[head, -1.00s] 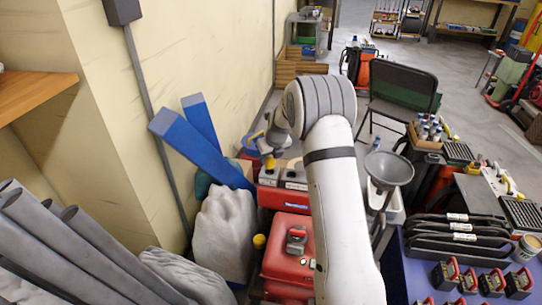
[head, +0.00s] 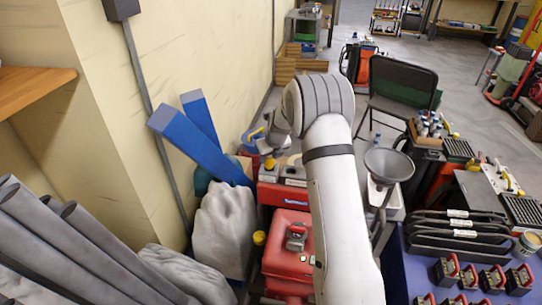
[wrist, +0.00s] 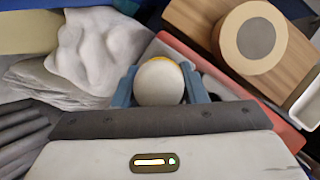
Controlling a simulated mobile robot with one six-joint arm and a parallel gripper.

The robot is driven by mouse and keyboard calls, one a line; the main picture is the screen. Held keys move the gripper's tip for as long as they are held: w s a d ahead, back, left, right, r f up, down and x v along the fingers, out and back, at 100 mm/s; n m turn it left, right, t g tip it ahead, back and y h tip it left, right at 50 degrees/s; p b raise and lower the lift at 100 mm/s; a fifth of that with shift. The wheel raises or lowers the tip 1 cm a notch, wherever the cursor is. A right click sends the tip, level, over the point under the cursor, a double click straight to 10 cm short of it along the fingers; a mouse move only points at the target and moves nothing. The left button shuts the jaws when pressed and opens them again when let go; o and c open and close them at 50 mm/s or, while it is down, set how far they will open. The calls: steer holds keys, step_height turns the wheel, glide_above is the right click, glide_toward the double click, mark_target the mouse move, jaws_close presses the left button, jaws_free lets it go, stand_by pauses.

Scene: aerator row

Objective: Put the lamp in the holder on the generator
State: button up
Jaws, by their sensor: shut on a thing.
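My gripper (wrist: 160,82) has its blue fingers on either side of a round white lamp (wrist: 159,83) with a yellow rim, shut on it. In the head view, my gripper (head: 268,152) hangs at the end of my bent arm, and a small yellow part, apparently the lamp (head: 269,163), shows beneath it. It is over or near a red box with pale tops (head: 284,188); whether they touch is unclear. A red machine with a grey top fitting, apparently the generator (head: 290,252), stands nearer. I cannot make out the holder for certain.
Blue beams (head: 190,140) lean near the wall, left of my gripper. A pale draped sack (head: 224,230) and grey pipes (head: 70,240) fill the left foreground. A grey funnel (head: 389,164) stands right of my arm. Open floor lies beyond the black chair (head: 400,90).

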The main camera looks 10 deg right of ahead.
steer(key=shift+f+b, duration=0.45)
steer(key=shift+f, duration=0.9)
steer(key=o, duration=1.1)
steer(key=s+r+n+p, duration=0.3)
steer(key=s+r+n, duration=0.5)
steer(key=s+r, duration=0.4)
steer(key=s+r+n+p, duration=0.4)
steer(key=s+r+n, duration=0.5)
steer(key=r, duration=0.5)
steer(key=s+r+n+p, duration=0.1)
steer(key=s+r+n, duration=0.1)
steer(key=s+n, duration=0.3)
steer(key=s+r+n+g+p, duration=0.1)
steer(key=s+n, duration=0.4)
steer(key=s, duration=0.5)
steer(key=s+r+n+h+p, duration=0.1)
steer(key=s+r+n+p, duration=0.2)
steer(key=s+n, duration=0.2)
steer(key=shift+s+d+r+n+g, duration=0.15)
steer(key=shift+s+r+n, duration=0.05)
steer(key=shift+s, duration=0.45)
steer(key=shift+s+d+r+n+g, duration=0.15)
steer(key=shift+s+n, duration=0.05)
steer(key=shift+s, duration=0.45)
